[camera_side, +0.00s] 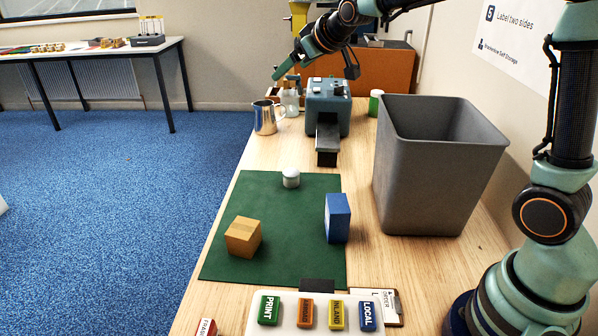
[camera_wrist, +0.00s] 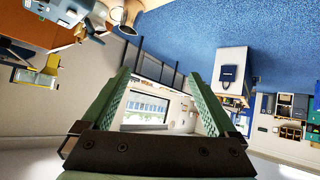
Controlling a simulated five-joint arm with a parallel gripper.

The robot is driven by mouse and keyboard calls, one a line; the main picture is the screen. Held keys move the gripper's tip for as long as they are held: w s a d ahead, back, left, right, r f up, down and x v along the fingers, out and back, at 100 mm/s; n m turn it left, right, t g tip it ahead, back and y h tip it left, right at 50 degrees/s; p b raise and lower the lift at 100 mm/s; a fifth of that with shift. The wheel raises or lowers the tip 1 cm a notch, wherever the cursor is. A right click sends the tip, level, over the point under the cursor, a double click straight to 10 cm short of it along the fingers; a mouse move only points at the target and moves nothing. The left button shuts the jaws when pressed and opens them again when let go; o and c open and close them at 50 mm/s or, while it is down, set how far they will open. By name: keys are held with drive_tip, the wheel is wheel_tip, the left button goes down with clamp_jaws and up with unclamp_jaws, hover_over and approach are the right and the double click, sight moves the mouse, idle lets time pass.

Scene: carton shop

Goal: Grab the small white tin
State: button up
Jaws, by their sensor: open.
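The small white tin (camera_side: 291,178) stands upright near the far edge of the green mat (camera_side: 285,235) in the side view. My gripper (camera_side: 285,72) is high above the far part of the table, well above and beyond the tin. In the wrist view my gripper (camera_wrist: 160,100) shows two green fingers spread apart with nothing between them. The wrist view looks out across the room, and I do not see the tin there.
A wooden block (camera_side: 243,237) and a blue box (camera_side: 337,218) stand on the mat. A tall grey bin (camera_side: 435,170) stands right of it. A blue-grey machine (camera_side: 328,105) and a metal jug (camera_side: 265,117) stand beyond. Labelled blocks lie on a white tray (camera_side: 287,322) at the front.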

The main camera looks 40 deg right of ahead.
sight(292, 173)
wheel_tip(292, 173, down, 26)
drive_tip(key=shift+r, duration=0.1)
drive_tip(key=f, duration=0.2)
drive_tip(key=w+f, duration=0.1)
drive_tip(key=shift+w+f, duration=0.1)
drive_tip(key=shift+f, duration=0.25)
drive_tip(key=shift+w+d+f, duration=0.1)
drive_tip(key=shift+w+f, duration=0.3)
drive_tip(key=shift+w, duration=0.2)
clamp_jaws()
drive_tip(key=shift+r, duration=0.1)
